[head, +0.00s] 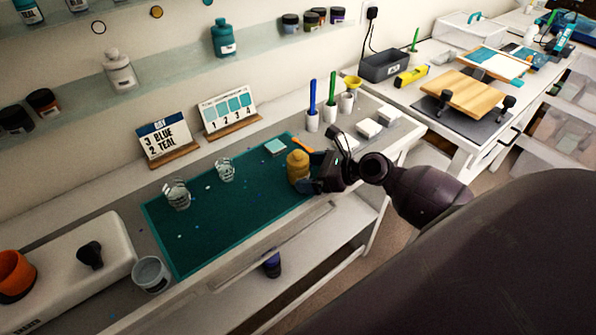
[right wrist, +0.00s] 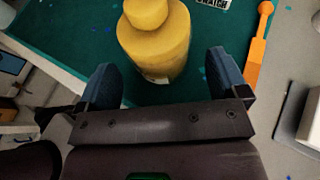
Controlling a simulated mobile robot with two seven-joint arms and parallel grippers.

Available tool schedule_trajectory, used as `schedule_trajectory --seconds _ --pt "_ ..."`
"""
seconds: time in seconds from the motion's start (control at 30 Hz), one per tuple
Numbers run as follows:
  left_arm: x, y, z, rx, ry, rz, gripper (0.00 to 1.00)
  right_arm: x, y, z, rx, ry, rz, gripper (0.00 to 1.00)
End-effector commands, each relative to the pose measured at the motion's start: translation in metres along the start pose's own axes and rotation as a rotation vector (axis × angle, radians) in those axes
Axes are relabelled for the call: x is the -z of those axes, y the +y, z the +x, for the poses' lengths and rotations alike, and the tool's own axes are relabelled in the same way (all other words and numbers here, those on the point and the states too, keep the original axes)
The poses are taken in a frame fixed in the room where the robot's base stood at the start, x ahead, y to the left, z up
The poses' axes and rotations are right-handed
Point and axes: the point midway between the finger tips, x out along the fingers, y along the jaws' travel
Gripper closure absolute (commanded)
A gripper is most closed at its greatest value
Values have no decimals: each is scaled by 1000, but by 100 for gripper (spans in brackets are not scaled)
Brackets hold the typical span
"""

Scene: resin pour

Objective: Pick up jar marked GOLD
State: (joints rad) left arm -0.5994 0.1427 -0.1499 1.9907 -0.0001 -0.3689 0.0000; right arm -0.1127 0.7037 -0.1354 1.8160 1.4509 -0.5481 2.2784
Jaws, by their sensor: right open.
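A gold-yellow jar (head: 297,167) stands upright on the right end of the teal mat (head: 230,222). Its marking cannot be read. My right gripper (head: 314,172) is at the jar's right side in the head view. In the right wrist view the jar (right wrist: 158,42) stands in front of and partly between the two blue fingertips of the open right gripper (right wrist: 164,82). A gap shows between the fingers and the jar. My left gripper is not in view.
Two clear cups (head: 177,194) stand on the mat. An orange tool (head: 302,146) lies behind the jar, and it also shows in the right wrist view (right wrist: 259,40). Sign cards (head: 167,139) stand at the back. White blocks (head: 368,127) lie to the right.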

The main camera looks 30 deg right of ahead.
Motion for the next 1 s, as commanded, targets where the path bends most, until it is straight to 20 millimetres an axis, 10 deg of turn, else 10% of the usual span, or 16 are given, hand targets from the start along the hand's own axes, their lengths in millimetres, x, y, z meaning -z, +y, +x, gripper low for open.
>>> schedule_trajectory --seconds 0.5,1.0 --pt "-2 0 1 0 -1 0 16 0 -2 29 0 1 0 8" --pt "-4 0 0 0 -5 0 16 -1 -2 29 0 -1 -1 71"
